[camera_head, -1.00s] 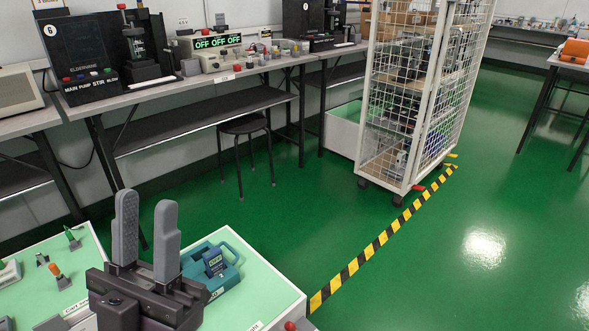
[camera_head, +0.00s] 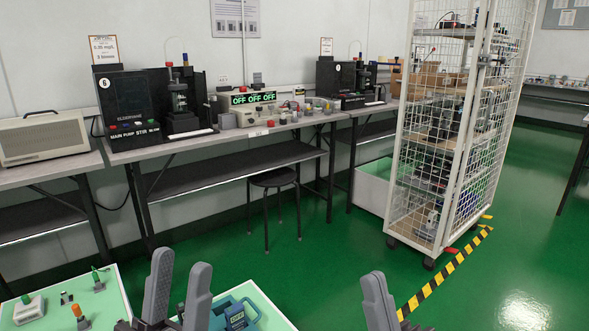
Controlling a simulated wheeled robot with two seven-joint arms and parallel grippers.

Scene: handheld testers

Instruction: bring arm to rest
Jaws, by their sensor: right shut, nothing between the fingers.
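My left gripper (camera_head: 177,289) stands at the bottom of the head view with its two grey fingers pointing up. A gap shows between the fingers and nothing is in it. It stands in front of the mint-green work surface. My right gripper (camera_head: 378,300) is at the bottom, right of centre, fingers up and close together, holding nothing. Its lower part is cut off by the picture's edge.
A mint-green cart top (camera_head: 113,289) carries small testers and a blue case (camera_head: 234,314) close to my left gripper. A grey bench (camera_head: 115,156) with equipment, a black stool (camera_head: 273,180) and a white wire cage (camera_head: 452,140) stand beyond.

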